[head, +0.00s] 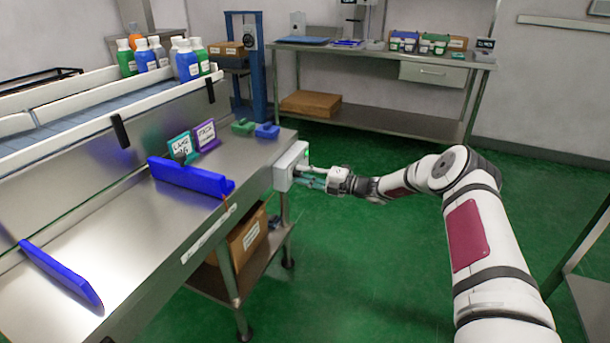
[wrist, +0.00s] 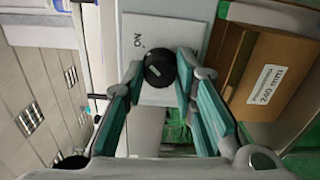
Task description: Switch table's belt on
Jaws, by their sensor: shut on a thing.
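The steel table (head: 135,235) stands at the left in the head view, with a raised blue-grey belt (head: 80,112) along its back. A white switch box (head: 289,166) is fixed to the table's right end. In the wrist view its white face (wrist: 186,36) carries a round black knob (wrist: 158,70) with a pale pointer line and small lettering beside it. My gripper (head: 311,182) is at the box. In the wrist view, its teal fingers (wrist: 160,75) are closed on the knob, one on each side. The knob is hidden in the head view.
Several bottles (head: 187,62) stand on the conveyor. Blue guides (head: 190,178) and small sign cards (head: 182,147) are on the tabletop. A cardboard box (head: 243,238) sits on the shelf below. A bench (head: 400,58) stands behind; green floor around my arm is clear.

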